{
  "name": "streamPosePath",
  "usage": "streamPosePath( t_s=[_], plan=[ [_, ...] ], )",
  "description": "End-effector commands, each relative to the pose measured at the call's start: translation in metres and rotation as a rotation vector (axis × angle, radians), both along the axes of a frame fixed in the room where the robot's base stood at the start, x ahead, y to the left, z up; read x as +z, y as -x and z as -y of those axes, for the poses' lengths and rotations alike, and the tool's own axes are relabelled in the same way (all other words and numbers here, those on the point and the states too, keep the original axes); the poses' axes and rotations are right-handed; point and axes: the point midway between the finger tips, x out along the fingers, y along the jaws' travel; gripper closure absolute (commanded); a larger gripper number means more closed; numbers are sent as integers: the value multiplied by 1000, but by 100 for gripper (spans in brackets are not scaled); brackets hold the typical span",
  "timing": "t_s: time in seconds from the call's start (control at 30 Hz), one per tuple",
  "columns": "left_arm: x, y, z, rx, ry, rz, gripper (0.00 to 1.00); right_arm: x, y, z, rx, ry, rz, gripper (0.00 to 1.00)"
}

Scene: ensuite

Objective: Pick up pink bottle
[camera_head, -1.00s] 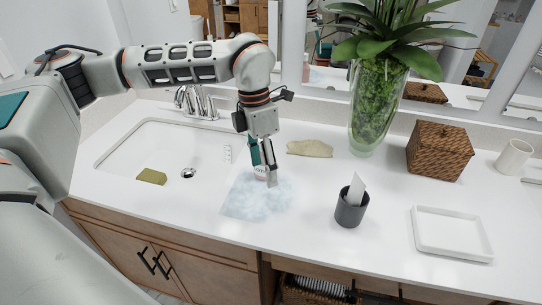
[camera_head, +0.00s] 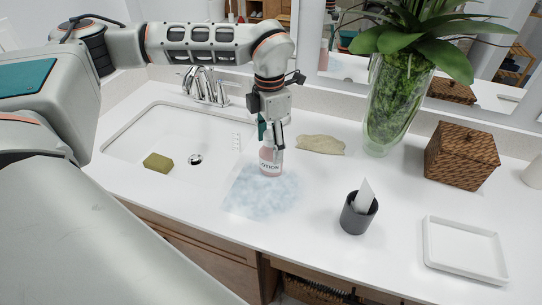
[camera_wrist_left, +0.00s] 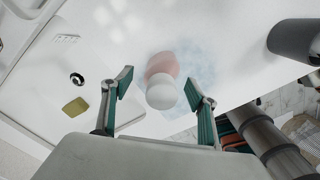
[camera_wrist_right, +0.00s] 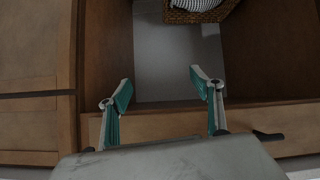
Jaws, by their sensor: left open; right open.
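The pink bottle (camera_head: 270,167) stands upright on the counter beside the sink, with a dark label reading LOTION. In the left wrist view the bottle (camera_wrist_left: 161,66) shows its pink body and a round white top, between the two fingers. My left gripper (camera_head: 272,140) points down at the bottle's upper part in the head view. In the left wrist view my left gripper (camera_wrist_left: 166,88) is open, with a gap on each side of the bottle. My right gripper (camera_wrist_right: 161,88) is open and empty, facing wooden cabinetry below the counter.
A pale blue-white patch (camera_head: 262,198) lies in front of the bottle. A beige stone-like piece (camera_head: 320,145), a glass plant vase (camera_head: 392,115), a dark cup (camera_head: 358,215), a wicker box (camera_head: 460,157) and a white tray (camera_head: 465,280) stand to the right. The sink (camera_head: 140,130) holds a green sponge (camera_head: 157,162).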

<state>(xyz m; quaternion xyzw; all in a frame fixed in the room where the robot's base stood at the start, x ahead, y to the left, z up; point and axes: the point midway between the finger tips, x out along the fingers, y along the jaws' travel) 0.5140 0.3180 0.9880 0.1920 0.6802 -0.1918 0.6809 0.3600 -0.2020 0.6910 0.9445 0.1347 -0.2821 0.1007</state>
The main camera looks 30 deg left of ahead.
Motion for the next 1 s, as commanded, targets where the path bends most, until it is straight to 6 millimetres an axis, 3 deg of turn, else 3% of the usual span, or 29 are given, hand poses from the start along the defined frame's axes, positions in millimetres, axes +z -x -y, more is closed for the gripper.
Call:
streamPosePath(
  t_s=[0.2, 0.5, 0.73, 1.0],
  plan=[
    [-28, 0, 2, 0, -1, -2, 41, 6, -3, 0, 0, 0, 4, 35],
    [-33, 0, 2, 0, 0, 0, 41, 7, -4, 0, 0, -1, 8, 35],
    [-33, 0, 2, 0, -1, -1, 100, 8, -5, 0, 0, -1, 9, 35],
    [-32, -1, 3, 0, 1, 1, 100, 8, -5, 0, 0, -1, 10, 35]
  ],
)
